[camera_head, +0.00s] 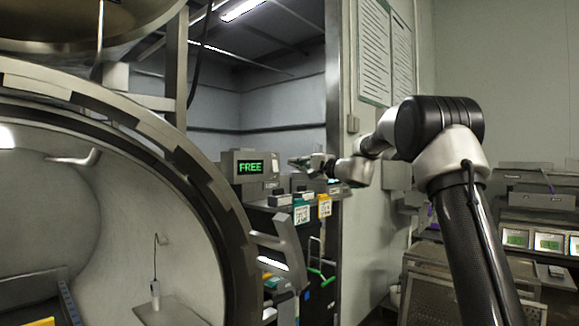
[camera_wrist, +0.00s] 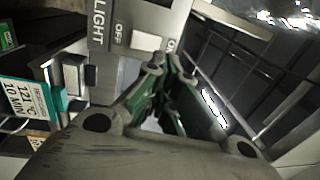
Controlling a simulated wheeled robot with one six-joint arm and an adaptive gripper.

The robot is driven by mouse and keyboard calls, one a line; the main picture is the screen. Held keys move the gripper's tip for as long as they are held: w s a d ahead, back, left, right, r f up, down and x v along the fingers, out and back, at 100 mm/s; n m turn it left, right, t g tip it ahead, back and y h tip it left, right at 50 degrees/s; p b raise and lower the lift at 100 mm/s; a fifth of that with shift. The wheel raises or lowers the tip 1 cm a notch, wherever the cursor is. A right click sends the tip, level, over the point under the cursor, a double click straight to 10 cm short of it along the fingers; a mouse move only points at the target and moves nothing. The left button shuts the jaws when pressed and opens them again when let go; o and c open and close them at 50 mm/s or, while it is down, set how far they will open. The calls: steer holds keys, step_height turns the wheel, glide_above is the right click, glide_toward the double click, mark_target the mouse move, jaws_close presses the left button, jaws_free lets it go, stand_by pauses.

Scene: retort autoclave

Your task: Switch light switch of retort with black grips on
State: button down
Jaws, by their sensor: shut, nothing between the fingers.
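The light switch (camera_wrist: 147,41) is a small pale rocker on a grey panel (camera_wrist: 101,35) marked LIGHT, OFF and ON in the wrist view. It lies between the OFF and ON labels; I cannot tell which side is pressed. My gripper (camera_wrist: 164,72) is shut and empty, with its green-padded fingertips just below the switch in that view; I cannot tell if they touch. In the head view my gripper (camera_head: 303,161) is small, right of a grey box with a green FREE display (camera_head: 250,167). I cannot make out black grips.
A large open retort chamber (camera_head: 85,215) with a thick metal rim fills the left of the head view. A steel post (camera_head: 334,100) stands beside my arm. Teal and yellow tags (camera_head: 301,212) hang under the control boxes. Several lit displays (camera_head: 547,242) stand far right.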

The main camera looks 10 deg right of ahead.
steer(key=s+d+r, duration=0.1)
steer(key=s+d, duration=0.3)
steer(key=s, duration=0.1)
steer(key=shift+s, duration=0.4)
steer(key=shift+d, duration=0.1)
steer(key=s+f+n+g+h, duration=0.1)
steer(key=s+f+g, duration=0.25)
steer(key=f, duration=0.45)
steer(key=s+f+g+h, duration=0.1)
steer(key=s+f+g, duration=0.1)
steer(key=s+f, duration=0.35)
steer(key=s+d+f+n+g+h, duration=0.15)
steer(key=s+f+g, duration=0.25)
steer(key=s+f, duration=0.6)
steer(key=s+d+n+h, duration=0.3)
steer(key=s+n+h, duration=0.1)
steer(key=s, duration=1.1)
steer(key=s+d+f+n+g+h, duration=0.1)
steer(key=s+d+n+h, duration=0.2)
steer(key=s, duration=1.2)
steer(key=shift+f+n+h, duration=0.25)
steer(key=shift+n+h, duration=0.3)
